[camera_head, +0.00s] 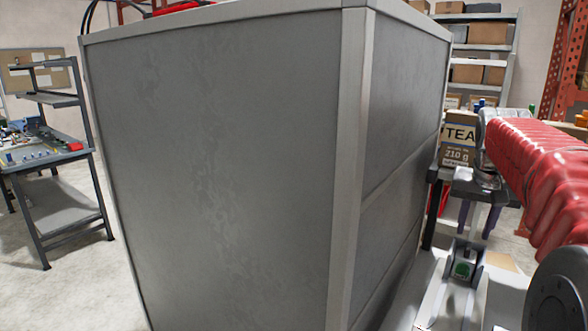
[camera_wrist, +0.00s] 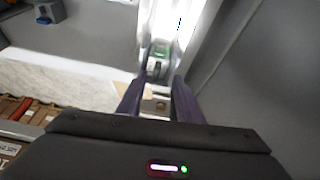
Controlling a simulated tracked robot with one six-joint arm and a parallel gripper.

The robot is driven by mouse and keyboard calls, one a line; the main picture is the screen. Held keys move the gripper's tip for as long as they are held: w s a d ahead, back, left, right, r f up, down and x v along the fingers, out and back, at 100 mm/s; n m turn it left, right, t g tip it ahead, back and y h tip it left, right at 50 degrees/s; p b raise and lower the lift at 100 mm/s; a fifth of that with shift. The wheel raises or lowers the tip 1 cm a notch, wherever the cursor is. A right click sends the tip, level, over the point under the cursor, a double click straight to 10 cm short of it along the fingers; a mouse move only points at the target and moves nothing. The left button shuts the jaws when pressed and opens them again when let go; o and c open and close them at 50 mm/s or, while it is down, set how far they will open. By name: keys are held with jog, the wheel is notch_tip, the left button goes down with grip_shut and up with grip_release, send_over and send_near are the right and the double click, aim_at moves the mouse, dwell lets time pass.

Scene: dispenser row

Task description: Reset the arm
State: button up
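My red-sleeved arm (camera_head: 540,165) reaches in from the right in the head view. My gripper (camera_head: 478,232) hangs from its end with the fingers pointing down. In the wrist view the two dark purple fingers of my gripper (camera_wrist: 157,86) stand apart with nothing held between them. A pale dispenser part with a green piece (camera_head: 463,268) shows below the fingers. The green piece also shows in the wrist view (camera_wrist: 160,52), just beyond the fingertips.
A large grey cabinet (camera_head: 230,150) fills the middle, close to my arm's left. A brown TEA package (camera_head: 457,150) appears beside my wrist. A workbench with small items (camera_head: 45,145) stands at left. Shelves with boxes (camera_head: 480,50) stand behind. Floor is open at far left.

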jog(key=s+a+f+n, duration=0.2)
jog(key=s+a+f, duration=0.2)
jog(key=s+a, duration=0.4)
jog(key=s+a+f+n+t+y, duration=0.1)
jog(key=s+a+f, duration=0.3)
jog(key=s+a, duration=0.5)
jog(key=s+a+f+n+t+y, duration=0.1)
jog(key=s+a+f+n, duration=0.2)
jog(key=s+a, duration=0.5)
jog(key=shift+s+a+f, duration=0.35)
jog(key=shift+a+f, duration=0.1)
jog(key=shift+f, duration=0.3)
